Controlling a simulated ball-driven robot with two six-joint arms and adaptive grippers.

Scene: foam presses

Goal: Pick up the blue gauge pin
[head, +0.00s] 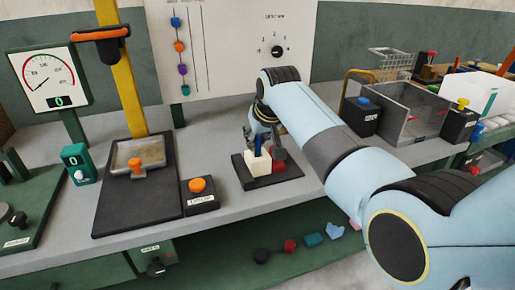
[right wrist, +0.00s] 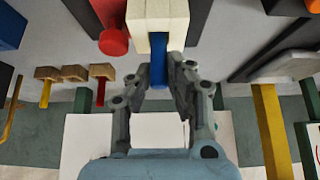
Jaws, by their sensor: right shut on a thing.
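The blue gauge pin (head: 258,152) stands upright in a cream block (head: 261,169) on a dark base plate (head: 246,181). My right gripper (head: 263,142) reaches down over it from behind. In the right wrist view the blue pin (right wrist: 159,66) lies between the two grey fingers, which are shut on it. Its other end meets the cream block (right wrist: 158,16), so it is still at the block. How deep it sits in the block is hidden. My left gripper is not in view.
A red part (head: 278,168) is right beside the cream block. A black box with an orange button (head: 198,187) and a press with a yellow column (head: 127,80) stand to the left. A grey open-top bin (head: 398,115) is at the right. Bench space between is clear.

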